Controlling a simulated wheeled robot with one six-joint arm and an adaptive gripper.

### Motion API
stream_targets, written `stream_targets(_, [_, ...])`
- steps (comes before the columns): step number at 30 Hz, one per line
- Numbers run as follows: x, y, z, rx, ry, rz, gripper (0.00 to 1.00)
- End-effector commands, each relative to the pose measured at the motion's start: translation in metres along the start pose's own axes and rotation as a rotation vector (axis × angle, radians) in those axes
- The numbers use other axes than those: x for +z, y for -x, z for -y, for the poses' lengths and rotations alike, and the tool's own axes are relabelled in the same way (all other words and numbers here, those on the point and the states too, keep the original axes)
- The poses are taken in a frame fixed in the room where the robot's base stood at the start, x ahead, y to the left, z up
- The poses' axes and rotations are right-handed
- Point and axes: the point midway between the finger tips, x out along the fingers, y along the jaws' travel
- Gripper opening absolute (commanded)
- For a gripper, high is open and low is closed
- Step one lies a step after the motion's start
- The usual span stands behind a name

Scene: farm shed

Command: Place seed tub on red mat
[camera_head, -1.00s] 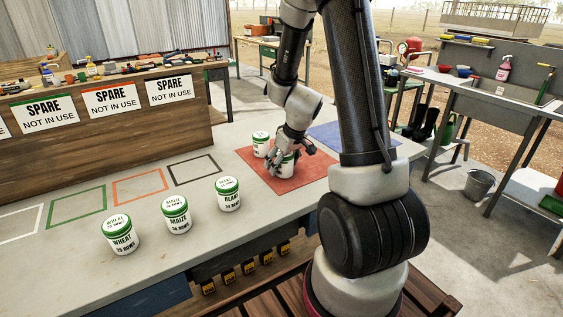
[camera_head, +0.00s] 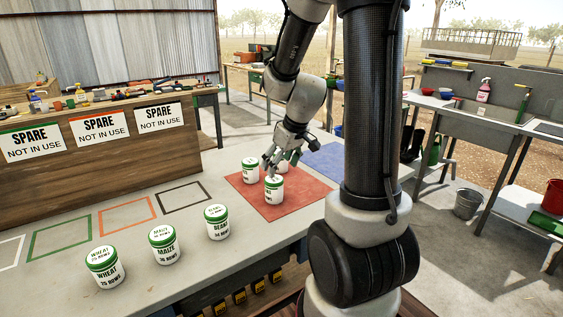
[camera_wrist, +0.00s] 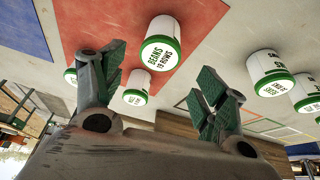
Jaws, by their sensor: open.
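The red mat (camera_head: 300,207) lies on the bench top. A white seed tub with a green lid (camera_head: 274,190) stands upright on its front middle. A second tub (camera_head: 250,171) stands on the mat to its left, and a third (camera_head: 284,166) is partly hidden behind my gripper. My gripper (camera_head: 287,158) is open and empty, just above and behind the front tub. In the wrist view, my open fingers (camera_wrist: 163,70) are apart from a tub with BEANS 19 ROWS on its lid (camera_wrist: 160,47). Two other tubs show beyond it, partly behind the left finger.
Wheat (camera_head: 105,267), maize (camera_head: 164,245) and beans (camera_head: 217,222) tubs stand in a row along the bench's front. Empty coloured outlines lie behind them. A blue mat (camera_head: 335,160) lies clear to the right. A wooden panel with SPARE signs (camera_head: 95,150) stands behind.

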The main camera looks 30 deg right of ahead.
Motion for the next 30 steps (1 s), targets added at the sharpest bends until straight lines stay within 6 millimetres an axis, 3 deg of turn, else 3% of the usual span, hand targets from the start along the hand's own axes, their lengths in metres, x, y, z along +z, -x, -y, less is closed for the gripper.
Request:
stream_targets(4, [0.001, 0.024, 0.011, -0.004, -0.002, -0.006, 0.73])
stream_targets(8, [0.013, 0.071, 0.038, -0.013, -0.019, -0.009, 0.73])
stream_targets(12, [0.047, 0.127, 0.069, -0.004, -0.060, 0.002, 0.73])
stream_targets(16, [0.083, 0.164, 0.084, 0.025, -0.109, 0.011, 0.73])
stream_targets(22, [0.120, 0.189, 0.090, 0.063, -0.169, 0.018, 0.73])
stream_targets(30, [0.125, 0.192, 0.090, 0.071, -0.181, 0.020, 0.73])
